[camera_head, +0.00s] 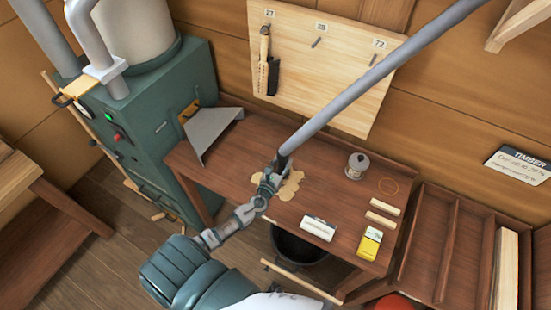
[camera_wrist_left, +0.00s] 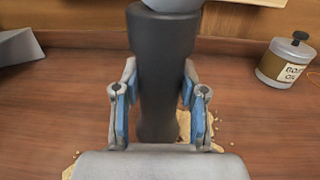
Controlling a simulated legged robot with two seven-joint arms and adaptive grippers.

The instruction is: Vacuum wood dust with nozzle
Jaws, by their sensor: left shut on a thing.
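The nozzle is a dark tube at the end of a long grey hose (camera_head: 372,80) that comes down from the upper right. My left gripper (camera_head: 268,183) is shut on the nozzle; in the left wrist view its blue-padded fingers stand on both sides of the dark nozzle (camera_wrist_left: 163,80). Tan wood dust (camera_head: 290,187) lies on the workbench (camera_head: 325,178) around and beneath the nozzle. Some dust (camera_wrist_left: 184,124) shows behind the nozzle in the left wrist view. Whether the nozzle tip touches the bench cannot be told. My right gripper is not in view.
A grey metal scoop-like sheet (camera_head: 212,130) stands at the bench's left end. A labelled tin (camera_head: 356,167), a white block (camera_head: 318,228), wood strips and a yellow box (camera_head: 370,244) sit to the right. A green machine (camera_head: 150,135) stands left; a divided timber rack (camera_head: 450,245) stands right.

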